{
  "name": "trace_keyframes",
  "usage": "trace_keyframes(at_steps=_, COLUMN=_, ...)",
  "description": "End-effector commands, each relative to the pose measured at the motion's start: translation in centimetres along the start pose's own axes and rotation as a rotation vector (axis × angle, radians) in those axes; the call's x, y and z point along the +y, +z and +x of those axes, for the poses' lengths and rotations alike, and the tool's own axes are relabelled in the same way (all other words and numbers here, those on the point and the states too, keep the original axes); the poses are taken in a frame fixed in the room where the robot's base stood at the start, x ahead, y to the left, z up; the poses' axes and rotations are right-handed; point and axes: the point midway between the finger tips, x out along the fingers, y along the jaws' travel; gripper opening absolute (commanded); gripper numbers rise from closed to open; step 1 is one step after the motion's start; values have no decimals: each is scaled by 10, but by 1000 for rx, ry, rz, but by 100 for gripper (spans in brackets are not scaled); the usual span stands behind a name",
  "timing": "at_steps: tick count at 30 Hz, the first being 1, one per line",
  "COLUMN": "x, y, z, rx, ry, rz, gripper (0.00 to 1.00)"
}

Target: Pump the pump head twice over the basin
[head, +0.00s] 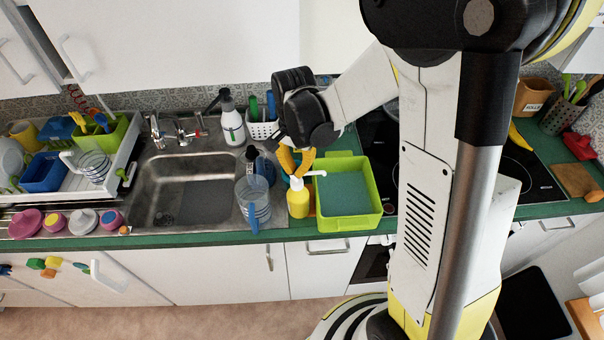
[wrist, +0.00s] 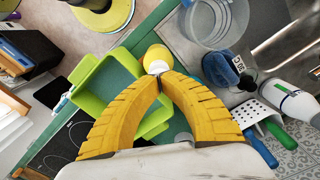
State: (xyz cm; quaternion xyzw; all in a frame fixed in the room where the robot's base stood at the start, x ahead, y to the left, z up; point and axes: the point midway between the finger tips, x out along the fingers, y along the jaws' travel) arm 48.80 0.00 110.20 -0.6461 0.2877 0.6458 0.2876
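A yellow pump bottle (head: 299,203) with a white pump head (head: 295,183) stands upright on the counter, just left of a lime-green tub (head: 374,208). Its nozzle points right, toward the tub's left rim. My gripper (head: 296,175) is directly above the pump head, fingers pointing down. In the wrist view the yellow fingertips (wrist: 159,77) meet, with the white pump head (wrist: 157,67) and yellow bottle (wrist: 158,54) right at them. The tips hide part of the head; I cannot tell whether they touch it. The steel sink basin (head: 165,213) is further left.
A clear jug (head: 254,204) with a blue handle and a dark blue item (head: 264,169) stand close left of the bottle. A white spray bottle (head: 232,122) and a utensil caddy (head: 262,130) are behind. A dish rack (head: 128,165) is far left.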

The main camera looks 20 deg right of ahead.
Motion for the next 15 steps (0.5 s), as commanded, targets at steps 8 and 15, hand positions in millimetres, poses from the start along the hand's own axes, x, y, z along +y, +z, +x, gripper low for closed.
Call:
trace_keyframes(at_steps=8, x=0, y=0, z=2, rx=-1, ry=0, rz=0, gripper=0)
trace_keyframes(at_steps=15, x=0, y=0, z=-7, rx=-1, ry=-1, rz=0, gripper=0)
